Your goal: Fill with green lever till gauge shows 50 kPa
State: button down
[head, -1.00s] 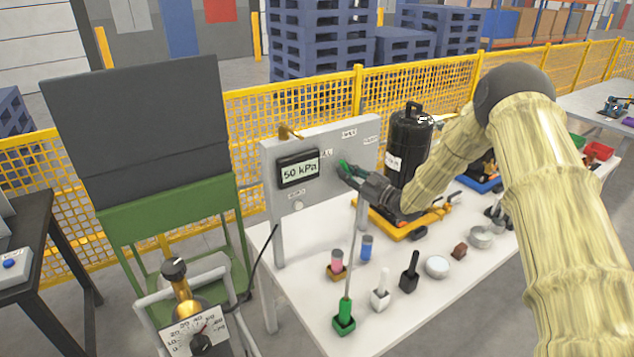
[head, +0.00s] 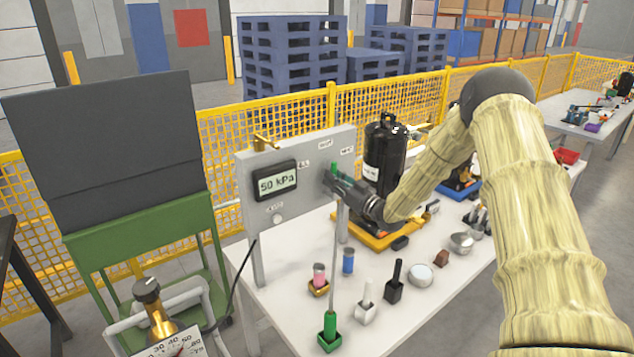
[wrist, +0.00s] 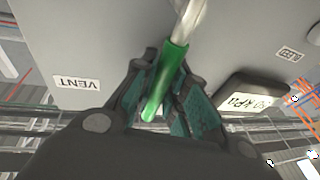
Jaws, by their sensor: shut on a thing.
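The grey panel (head: 300,153) carries a gauge (head: 277,183) with a dark frame, and its display reads 50 kPa. The green lever (head: 334,168) sits to the right of the gauge. My gripper (head: 337,183) is at the panel, shut on the green lever. In the wrist view the green lever (wrist: 166,80) lies between the two fingers (wrist: 165,100), its metal shank running up to the panel. The gauge also shows in the wrist view (wrist: 258,92), seen at a slant. My fingers partly hide the lever in the head view.
A VENT label (wrist: 77,82) is on the panel. A black tank (head: 385,160) stands behind my forearm. The white table (head: 290,270) holds a green-handled rod in a green holder (head: 329,335) and several small items. A yellow mesh fence (head: 240,140) runs behind.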

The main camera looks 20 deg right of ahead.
jog(key=shift+d, duration=0.25)
jog(key=c, duration=1.7)
grip_release()
jog(key=shift+s, duration=0.1)
jog(key=shift+o, duration=1.4)
jog(key=shift+s+d+r, duration=0.15)
jog(key=shift+s+r, duration=0.05)
jog(key=shift+w+a+f, duration=0.15)
jog(key=shift+w+a, duration=0.05)
jog(key=shift+a, duration=0.1)
jog(key=v, duration=1.2)
